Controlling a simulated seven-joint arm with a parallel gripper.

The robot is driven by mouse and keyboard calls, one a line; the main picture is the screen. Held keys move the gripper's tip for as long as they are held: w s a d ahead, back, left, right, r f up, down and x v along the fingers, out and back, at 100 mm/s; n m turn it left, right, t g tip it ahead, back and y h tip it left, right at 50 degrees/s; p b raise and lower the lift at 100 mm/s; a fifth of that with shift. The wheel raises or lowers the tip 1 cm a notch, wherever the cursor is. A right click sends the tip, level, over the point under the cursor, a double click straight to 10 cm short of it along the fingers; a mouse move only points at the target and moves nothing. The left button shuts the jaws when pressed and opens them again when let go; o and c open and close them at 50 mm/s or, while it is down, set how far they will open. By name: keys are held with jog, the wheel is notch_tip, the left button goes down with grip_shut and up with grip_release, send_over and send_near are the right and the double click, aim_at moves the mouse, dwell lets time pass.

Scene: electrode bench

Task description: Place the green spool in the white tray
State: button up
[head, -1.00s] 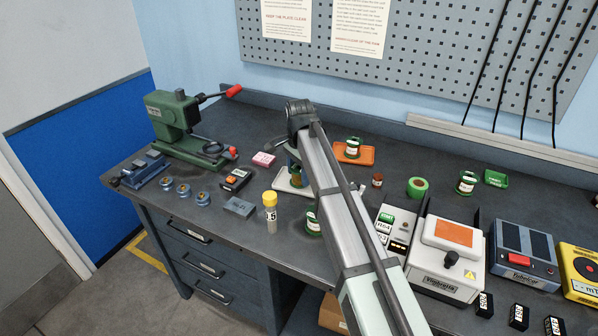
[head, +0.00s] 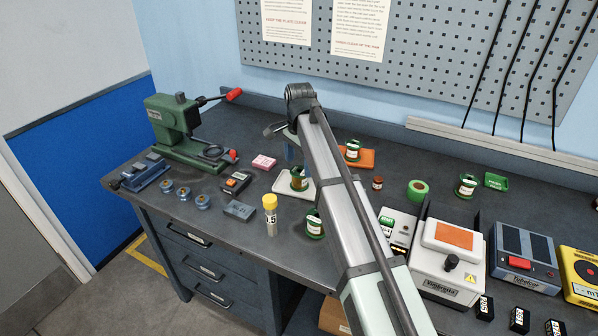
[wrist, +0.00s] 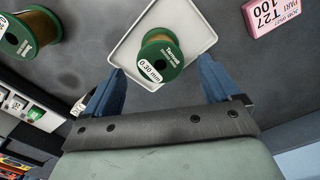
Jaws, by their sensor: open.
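A green spool (head: 299,180) with a white label stands in the white tray (head: 284,188) in the head view. In the wrist view the spool (wrist: 161,60) is inside the rim of the white tray (wrist: 205,30), toward its near edge, and its label reads 0.30 mm. My gripper (wrist: 159,68) is open and empty. Its blue fingers show on either side of the spool in the wrist view, apart from it. In the head view my gripper (head: 291,150) is above and behind the tray, mostly hidden by my arm.
Other green spools stand on the orange tray (head: 368,158), in front of the white tray (head: 314,224) and at the right (head: 466,185). A yellow-capped bottle (head: 270,215), a pink box (head: 263,162) and a small brown jar (head: 377,183) are nearby.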

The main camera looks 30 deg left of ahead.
aim_at(299, 171)
notch_tip(299, 171, up, 7)
dwell(0.3)
